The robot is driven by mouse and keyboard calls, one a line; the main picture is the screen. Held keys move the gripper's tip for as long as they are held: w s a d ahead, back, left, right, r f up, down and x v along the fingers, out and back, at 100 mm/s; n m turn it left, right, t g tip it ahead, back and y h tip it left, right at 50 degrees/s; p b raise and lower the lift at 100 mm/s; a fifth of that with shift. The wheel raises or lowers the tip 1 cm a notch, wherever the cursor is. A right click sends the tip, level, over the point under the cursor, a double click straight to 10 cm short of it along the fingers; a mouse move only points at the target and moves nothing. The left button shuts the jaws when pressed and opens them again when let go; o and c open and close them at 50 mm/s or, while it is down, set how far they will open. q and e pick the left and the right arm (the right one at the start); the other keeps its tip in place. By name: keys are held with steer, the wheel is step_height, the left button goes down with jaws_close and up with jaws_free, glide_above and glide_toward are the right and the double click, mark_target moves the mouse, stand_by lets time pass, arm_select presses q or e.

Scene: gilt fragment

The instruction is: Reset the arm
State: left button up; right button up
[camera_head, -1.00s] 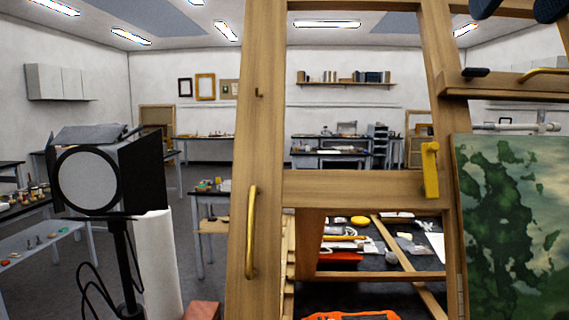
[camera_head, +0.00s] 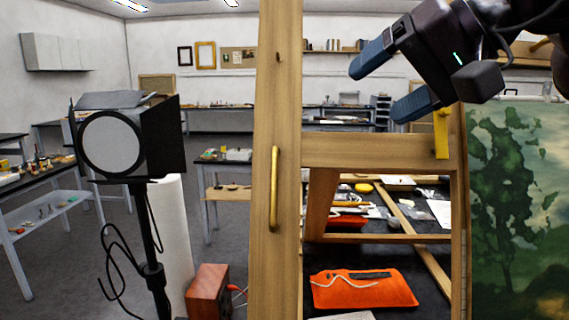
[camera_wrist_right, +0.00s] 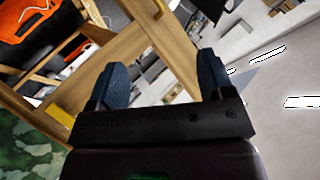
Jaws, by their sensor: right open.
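My right gripper (camera_head: 390,90) comes in from the upper right of the head view. Its two blue fingers are apart and nothing is between them. It hangs in front of the right part of the wooden easel frame (camera_head: 278,120), close above the yellow clamp (camera_head: 441,133). In the right wrist view the open blue fingers (camera_wrist_right: 165,80) show with the wooden frame behind them. I cannot tell whether a finger touches the wood. My left gripper is not in view.
A green landscape painting (camera_head: 515,200) stands at the right. A studio lamp (camera_head: 115,143) on a stand is at the left, with a red box (camera_head: 208,291) near its foot. An orange pouch (camera_head: 362,289) lies on the dark surface behind the frame.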

steer(key=s+a+f+m+g+y, duration=0.3)
steer(key=a+f+m+g+y, duration=0.35)
steer(key=y, duration=0.25)
steer(key=w+d+f+n+t+h, duration=0.3)
steer(key=d+f+n+t+h, duration=0.55)
steer(key=f+n+t, duration=0.2)
steer(key=w+d+f+n+t+h, duration=0.3)
steer(key=d+f+n+t+h, duration=0.6)
steer(key=f+n, duration=0.3)
steer(key=s+d+f+m+g+h, duration=0.1)
steer(key=s+d+f+m+g, duration=0.2)
steer(key=s+f+m+g, duration=0.6)
steer(key=s+d+f+m+g+h, duration=0.1)
steer(key=s+d+f+m+g, duration=0.4)
steer(key=f, duration=0.9)
steer(key=s+a+f+m+g+y, duration=0.1)
steer(key=s+a+f, duration=0.1)
steer(key=s, duration=0.3)
steer(key=s+a+f+m+g, duration=0.1)
steer(key=s+f, duration=0.2)
steer(key=s, duration=0.2)
steer(key=w+f+n+t+b, duration=0.1)
steer(key=w+f+t, duration=0.6)
steer(key=f, duration=0.4)
steer(key=shift+f+t+y, duration=0.2)
steer(key=shift+t+y, duration=0.1)
steer(key=shift+y, duration=0.05)
